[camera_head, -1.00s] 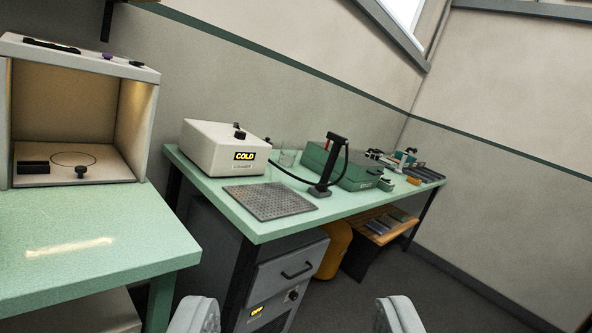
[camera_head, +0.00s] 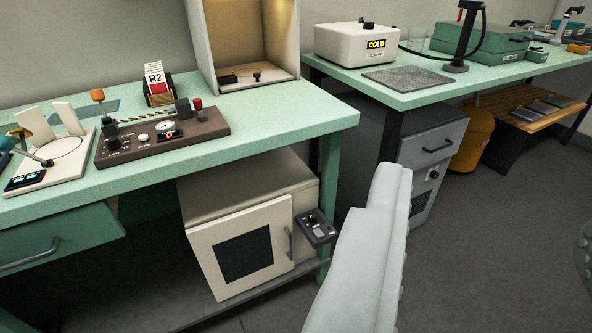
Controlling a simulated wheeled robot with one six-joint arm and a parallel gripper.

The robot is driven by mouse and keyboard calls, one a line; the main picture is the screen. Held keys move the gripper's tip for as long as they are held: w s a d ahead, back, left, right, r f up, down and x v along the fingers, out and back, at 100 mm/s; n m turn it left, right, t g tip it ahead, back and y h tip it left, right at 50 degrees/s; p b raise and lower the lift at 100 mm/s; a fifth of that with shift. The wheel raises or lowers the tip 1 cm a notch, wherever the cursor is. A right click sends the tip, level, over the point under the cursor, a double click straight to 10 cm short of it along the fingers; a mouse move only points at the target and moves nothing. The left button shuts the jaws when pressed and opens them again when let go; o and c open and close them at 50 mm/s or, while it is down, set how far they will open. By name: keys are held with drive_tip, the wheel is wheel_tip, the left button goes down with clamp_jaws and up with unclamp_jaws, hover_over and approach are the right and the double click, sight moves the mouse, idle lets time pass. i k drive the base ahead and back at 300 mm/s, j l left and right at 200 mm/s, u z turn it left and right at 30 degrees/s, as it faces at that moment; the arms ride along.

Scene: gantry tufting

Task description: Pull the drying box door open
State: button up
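A cream box (camera_head: 235,195) stands on a low shelf under the green bench; I take it to be the drying box, though no label shows. Its front door (camera_head: 243,249) has a dark square window and looks shut. A grey vertical handle (camera_head: 290,243) is on the door's right edge. My gripper (camera_head: 487,205) is open and empty. Its left finger is large in the picture, to the right of the handle and apart from it; its right finger shows only at the right edge.
A small dark control panel (camera_head: 317,228) sticks out beside the door's right edge. A green drawer (camera_head: 60,243) is at the left. The bench leg (camera_head: 329,180) stands right of the box. A grey cabinet (camera_head: 432,150) is farther right. Floor is clear between.

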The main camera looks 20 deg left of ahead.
sight(237, 253)
drive_tip(key=u, duration=0.95)
